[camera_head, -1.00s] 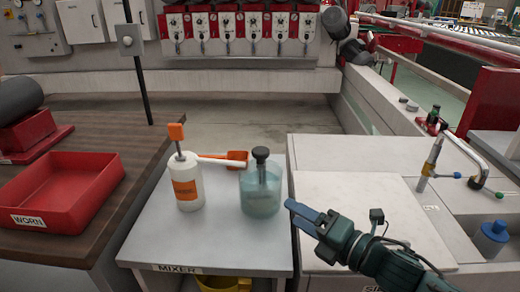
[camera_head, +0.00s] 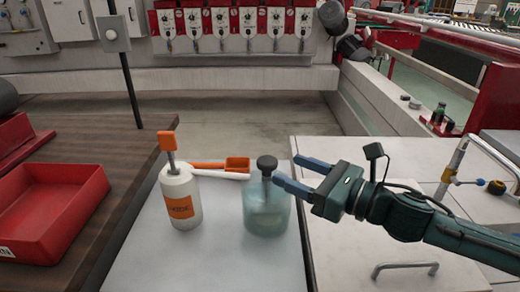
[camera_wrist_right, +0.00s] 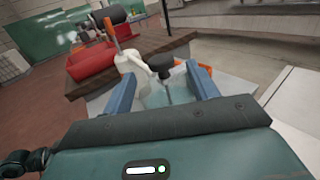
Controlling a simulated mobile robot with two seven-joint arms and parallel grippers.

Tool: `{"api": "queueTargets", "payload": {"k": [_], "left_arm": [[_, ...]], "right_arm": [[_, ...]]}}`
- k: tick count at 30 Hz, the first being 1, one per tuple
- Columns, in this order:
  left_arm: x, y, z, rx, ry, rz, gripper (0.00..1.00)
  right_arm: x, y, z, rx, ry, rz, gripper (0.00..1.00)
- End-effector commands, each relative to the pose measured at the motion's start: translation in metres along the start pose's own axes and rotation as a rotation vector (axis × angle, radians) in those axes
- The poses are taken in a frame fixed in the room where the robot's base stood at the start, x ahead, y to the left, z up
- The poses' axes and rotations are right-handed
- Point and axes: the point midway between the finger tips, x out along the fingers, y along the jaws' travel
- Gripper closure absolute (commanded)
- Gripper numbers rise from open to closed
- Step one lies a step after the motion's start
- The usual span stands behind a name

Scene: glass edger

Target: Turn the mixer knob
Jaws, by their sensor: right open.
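The mixer is a clear jar of pale bluish liquid (camera_head: 266,212) with a black knob (camera_head: 267,164) on top of a stem. It stands on the grey mixer table (camera_head: 160,262). My right gripper (camera_head: 284,171) is open, its blue fingers pointing left at the knob from the right, near its height. In the right wrist view the knob (camera_wrist_right: 160,63) appears between and beyond the two fingers. I cannot tell whether either finger touches it. My left gripper is not in view.
A white bottle with an orange label and top (camera_head: 180,200) stands left of the jar. An orange scoop with a white handle (camera_head: 222,167) lies behind them. A red tray (camera_head: 38,215) sits on the wooden bench. A white cabinet top (camera_head: 345,240) lies to the right.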

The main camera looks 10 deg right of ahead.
Motion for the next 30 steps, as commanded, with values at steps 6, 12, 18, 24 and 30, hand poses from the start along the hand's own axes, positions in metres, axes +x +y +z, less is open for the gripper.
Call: {"api": "queueTargets", "payload": {"k": [6,12,18,24,30], "left_arm": [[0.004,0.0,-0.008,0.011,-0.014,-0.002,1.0],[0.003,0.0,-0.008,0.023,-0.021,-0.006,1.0],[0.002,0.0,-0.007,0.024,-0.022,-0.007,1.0],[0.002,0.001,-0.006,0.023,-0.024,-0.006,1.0],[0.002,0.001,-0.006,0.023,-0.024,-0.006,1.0]], "right_arm": [[0.045,0.001,0.003,0.002,-0.003,0.003,0.41],[0.074,0.001,0.001,0.001,0.0,0.002,0.41],[0.085,0.001,0.0,0.0,0.002,0.002,0.41],[0.086,0.001,-0.001,0.0,0.002,0.001,0.41],[0.086,0.001,-0.001,0.0,0.002,0.001,0.53]]}}
